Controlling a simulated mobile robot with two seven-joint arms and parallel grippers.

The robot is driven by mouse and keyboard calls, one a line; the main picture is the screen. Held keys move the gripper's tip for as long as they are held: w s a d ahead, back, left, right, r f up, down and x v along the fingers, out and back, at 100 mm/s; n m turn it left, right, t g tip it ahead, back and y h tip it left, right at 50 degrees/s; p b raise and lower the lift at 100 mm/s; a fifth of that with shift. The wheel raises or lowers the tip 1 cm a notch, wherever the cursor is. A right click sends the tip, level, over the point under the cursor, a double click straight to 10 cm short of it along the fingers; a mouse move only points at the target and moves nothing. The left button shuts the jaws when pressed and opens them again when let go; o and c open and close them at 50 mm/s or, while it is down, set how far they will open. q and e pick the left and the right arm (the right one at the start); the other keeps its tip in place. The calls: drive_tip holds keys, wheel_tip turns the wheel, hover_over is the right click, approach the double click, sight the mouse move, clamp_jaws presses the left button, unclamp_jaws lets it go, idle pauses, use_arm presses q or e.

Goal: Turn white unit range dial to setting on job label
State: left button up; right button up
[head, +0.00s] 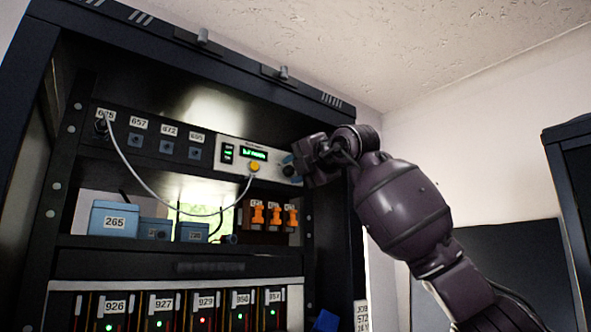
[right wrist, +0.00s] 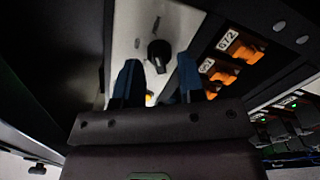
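My left gripper is not in view.
Orange switches (head: 274,214) sit below the unit. Blue boxes (head: 114,219) stand on the shelf to the left. A grey cable (head: 150,189) hangs across the front. Numbered modules (head: 163,307) fill the lower row. A black cabinet (head: 572,190) stands at the right.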

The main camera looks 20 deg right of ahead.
drive_tip(key=b+v, duration=0.1)
drive_tip(key=v, duration=0.9)
drive_tip(key=shift+s, duration=0.2)
drive_tip(key=shift+d, duration=0.15)
